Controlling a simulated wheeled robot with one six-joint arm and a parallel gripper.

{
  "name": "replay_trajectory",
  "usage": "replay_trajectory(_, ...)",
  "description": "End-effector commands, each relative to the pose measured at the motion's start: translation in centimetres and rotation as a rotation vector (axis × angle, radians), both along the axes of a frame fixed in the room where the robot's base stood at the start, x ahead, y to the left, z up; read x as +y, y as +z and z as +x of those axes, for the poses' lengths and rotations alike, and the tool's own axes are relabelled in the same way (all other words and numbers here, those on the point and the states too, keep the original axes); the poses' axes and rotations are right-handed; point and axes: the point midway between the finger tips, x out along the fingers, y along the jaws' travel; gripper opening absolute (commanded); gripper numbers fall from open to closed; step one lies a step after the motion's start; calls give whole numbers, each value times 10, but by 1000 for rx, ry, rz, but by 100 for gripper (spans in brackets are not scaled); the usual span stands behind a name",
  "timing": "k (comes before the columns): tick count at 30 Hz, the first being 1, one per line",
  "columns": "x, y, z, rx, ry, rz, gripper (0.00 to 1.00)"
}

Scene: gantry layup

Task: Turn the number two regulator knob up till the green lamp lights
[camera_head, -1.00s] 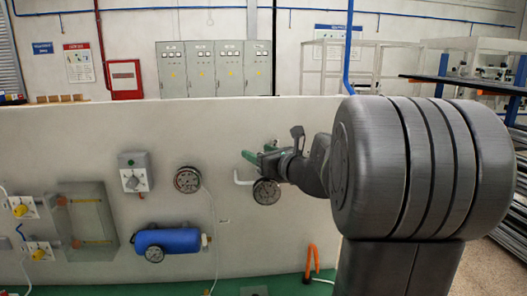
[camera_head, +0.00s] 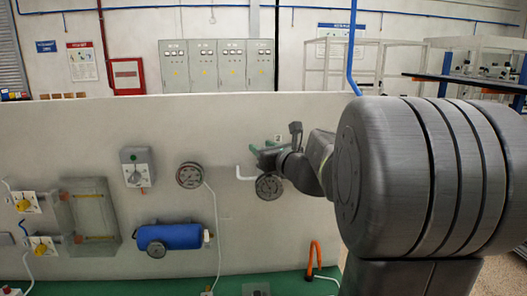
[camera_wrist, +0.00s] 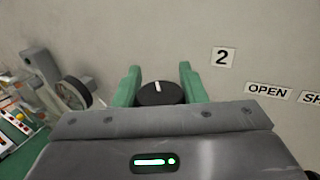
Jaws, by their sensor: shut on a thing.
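The number two regulator knob (camera_wrist: 160,93) is black and round with a white pointer mark, seen in the wrist view on the pale panel. The "2" label (camera_wrist: 224,57) is to its right. My gripper (camera_wrist: 162,88) has its green fingers on both sides of the knob and is shut on it. In the head view my gripper (camera_head: 268,156) is at the panel, just above a round gauge (camera_head: 269,186); the knob is hidden there. A small green spot (camera_head: 133,156) shows on a grey box (camera_head: 137,170) at left; I cannot tell whether it is lit.
An "OPEN" label (camera_wrist: 268,91) is right of the knob, with another label cut off beside it. A dial gauge (camera_wrist: 73,93) sticks out to the left. In the head view, another gauge (camera_head: 190,175) and a blue tank (camera_head: 170,237) are on the panel (camera_head: 90,125).

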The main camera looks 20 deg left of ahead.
Motion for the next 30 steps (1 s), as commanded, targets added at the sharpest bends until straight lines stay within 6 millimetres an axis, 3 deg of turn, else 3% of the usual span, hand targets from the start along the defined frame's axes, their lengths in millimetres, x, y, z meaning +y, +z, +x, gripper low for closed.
replay_trajectory(8, 0, -1, 0, 1, -1, -1, 15)
replay_trajectory(9, 0, -1, 0, 1, -1, -1, 45)
replay_trajectory(12, 0, 0, 0, 1, -1, -1, 59)
replay_trajectory(23, -5, 0, -3, -1, -3, 1, 59)
replay_trajectory(30, -36, -1, -23, -4, -5, 0, 59)
